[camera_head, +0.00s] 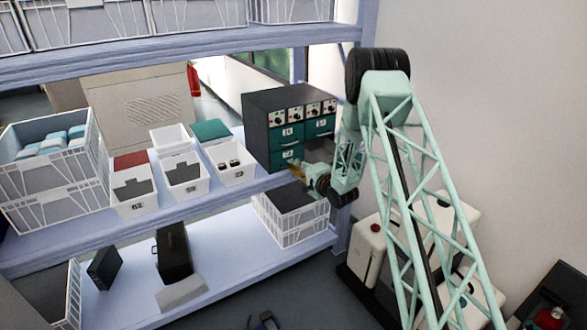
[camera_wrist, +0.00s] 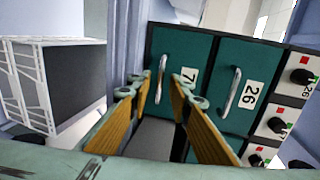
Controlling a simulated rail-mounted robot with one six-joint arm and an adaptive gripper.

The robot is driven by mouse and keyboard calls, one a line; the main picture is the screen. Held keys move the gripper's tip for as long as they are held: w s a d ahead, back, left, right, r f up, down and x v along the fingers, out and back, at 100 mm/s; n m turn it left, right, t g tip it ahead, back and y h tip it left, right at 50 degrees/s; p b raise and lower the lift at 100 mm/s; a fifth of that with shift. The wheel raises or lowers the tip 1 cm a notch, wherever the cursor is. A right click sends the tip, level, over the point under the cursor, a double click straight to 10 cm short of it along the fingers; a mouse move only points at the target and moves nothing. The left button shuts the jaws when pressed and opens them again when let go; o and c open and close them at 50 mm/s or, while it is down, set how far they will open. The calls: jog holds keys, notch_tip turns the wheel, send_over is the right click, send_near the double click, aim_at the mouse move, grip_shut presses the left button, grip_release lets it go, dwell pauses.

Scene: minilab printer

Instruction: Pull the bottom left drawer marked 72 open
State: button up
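The black cabinet (camera_head: 268,108) has teal drawers. Its bottom left drawer (camera_head: 284,158) is shut, with a white label. In the wrist view, turned sideways, this drawer (camera_wrist: 178,52) shows a silver bar handle (camera_wrist: 162,78) and a label starting with 7, partly hidden by a finger. My gripper (camera_wrist: 160,80) is open, its orange-padded fingers on either side of the handle in the picture, with gaps to it. I cannot tell whether the tips reach the handle's depth. In the head view my gripper (camera_head: 299,171) is just in front of the drawer's lower right.
The drawer marked 26 (camera_wrist: 215,85) is directly above, shut, with its own handle. Knobs line the cabinet top. White bins (camera_head: 185,181) stand left of the cabinet on the shelf. A white crate (camera_head: 291,232) sits on the level below, near my gripper.

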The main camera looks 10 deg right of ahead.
jog(key=shift+w+a, duration=0.1)
jog(key=shift+w, duration=0.15)
grip_shut()
jog(key=f+v, duration=0.2)
jog(key=v, duration=0.8)
jog(key=s+f+b+v, duration=0.1)
jog(key=f+v, duration=0.1)
jog(key=v, duration=0.7)
jog(key=shift+s, duration=0.35)
